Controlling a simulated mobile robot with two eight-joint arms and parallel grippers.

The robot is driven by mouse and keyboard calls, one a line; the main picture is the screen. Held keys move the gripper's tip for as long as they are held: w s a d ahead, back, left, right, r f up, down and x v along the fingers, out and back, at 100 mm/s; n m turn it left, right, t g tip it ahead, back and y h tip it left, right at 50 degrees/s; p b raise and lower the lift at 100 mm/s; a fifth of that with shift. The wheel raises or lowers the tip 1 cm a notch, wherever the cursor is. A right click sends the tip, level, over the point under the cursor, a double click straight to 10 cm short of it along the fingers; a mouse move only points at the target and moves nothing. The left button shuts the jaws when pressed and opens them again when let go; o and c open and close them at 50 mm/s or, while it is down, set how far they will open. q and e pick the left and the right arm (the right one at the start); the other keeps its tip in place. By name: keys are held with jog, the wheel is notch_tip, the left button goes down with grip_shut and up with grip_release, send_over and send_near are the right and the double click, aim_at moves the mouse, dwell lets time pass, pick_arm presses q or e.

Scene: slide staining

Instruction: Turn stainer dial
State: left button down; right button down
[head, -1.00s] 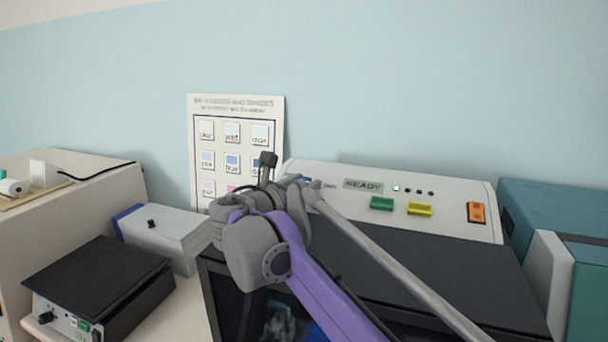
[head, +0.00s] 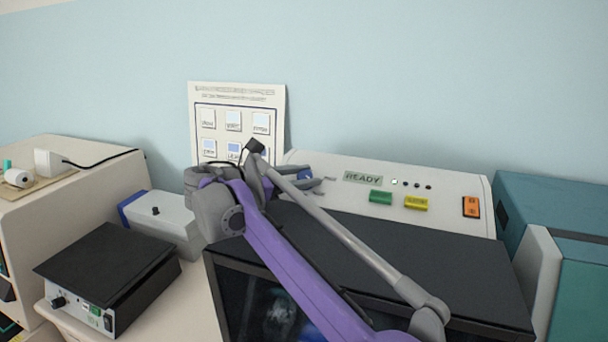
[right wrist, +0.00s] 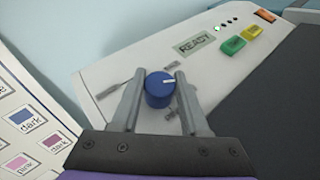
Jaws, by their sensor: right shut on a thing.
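The stainer (head: 460,200) has a sloped white panel with a blue dial (right wrist: 158,98) at its left part. The dial carries a white pointer mark, which points to the right in the right wrist view. My right gripper (right wrist: 160,82) has a finger on each side of the dial and is shut on it. In the head view the dial (head: 305,173) shows only in part behind my gripper and arm. The panel's display (right wrist: 193,44) reads READY. My left gripper is not in view.
Green (head: 380,197) and yellow (head: 416,203) buttons and an orange switch (head: 471,207) sit right of the dial. A dark lid (head: 440,260) lies in front. A chart (head: 235,100) stands behind my wrist. A black-topped device (head: 105,265) is at left.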

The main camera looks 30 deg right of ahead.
jog(key=shift+r, duration=0.15)
jog(key=shift+c, duration=2.1)
grip_release()
jog(key=shift+d, duration=0.1)
jog(key=a, duration=0.3)
jog(key=a+r, duration=0.1)
jog(key=a, duration=0.6)
jog(key=shift+s+a+r+b, duration=0.3)
jog(key=shift+s+a, duration=0.05)
jog(key=shift+s, duration=0.05)
